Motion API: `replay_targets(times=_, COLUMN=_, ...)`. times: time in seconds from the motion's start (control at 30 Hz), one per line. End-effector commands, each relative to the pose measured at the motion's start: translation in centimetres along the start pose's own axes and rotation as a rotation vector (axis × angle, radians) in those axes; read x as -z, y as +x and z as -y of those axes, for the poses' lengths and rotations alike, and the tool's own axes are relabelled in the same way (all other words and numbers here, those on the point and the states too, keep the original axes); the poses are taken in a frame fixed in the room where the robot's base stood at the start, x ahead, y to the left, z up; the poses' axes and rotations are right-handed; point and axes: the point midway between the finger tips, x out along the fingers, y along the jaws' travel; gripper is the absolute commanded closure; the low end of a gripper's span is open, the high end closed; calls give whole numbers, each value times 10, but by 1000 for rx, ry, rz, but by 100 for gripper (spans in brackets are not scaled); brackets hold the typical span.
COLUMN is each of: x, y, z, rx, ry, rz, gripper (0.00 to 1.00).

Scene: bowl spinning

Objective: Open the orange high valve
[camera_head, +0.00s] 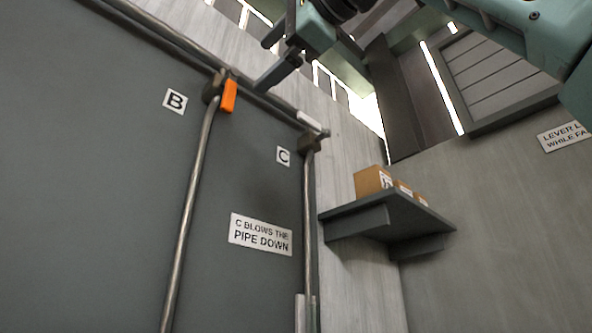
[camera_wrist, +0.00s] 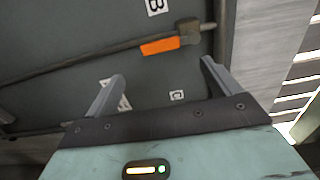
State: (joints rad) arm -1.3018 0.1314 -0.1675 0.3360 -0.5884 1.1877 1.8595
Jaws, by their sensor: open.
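The orange valve lever (camera_head: 229,96) sits on the valve at the top of the pipe beside label B (camera_head: 175,101). It lies roughly in line with that drop pipe. In the wrist view the orange lever (camera_wrist: 160,46) shows beyond the fingertips, across the gap between them. My gripper (camera_head: 262,66) is open and empty, up and to the right of the lever in the head view. In the wrist view both fingers of my gripper (camera_wrist: 162,70) are spread and apart from the lever.
A white lever (camera_head: 309,121) sits on the valve by label C (camera_head: 283,156). A sign (camera_head: 261,235) reads "C blows the pipe down". A top pipe (camera_head: 165,32) runs along the panel. A shelf (camera_head: 390,214) with boxes (camera_head: 373,181) stands out at the right.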

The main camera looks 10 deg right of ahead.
Motion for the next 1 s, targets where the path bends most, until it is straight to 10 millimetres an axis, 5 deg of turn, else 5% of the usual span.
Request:
replay_targets(times=0.13, x=-1, y=-31, z=-2, rx=2, ry=2, rz=6, gripper=11)
replay_targets(times=0.33, x=-1, y=-50, z=0, rx=1, ry=-1, rz=3, gripper=11)
replay_targets(times=1.0, x=0, y=-55, z=0, rx=-1, ry=0, rz=0, gripper=11)
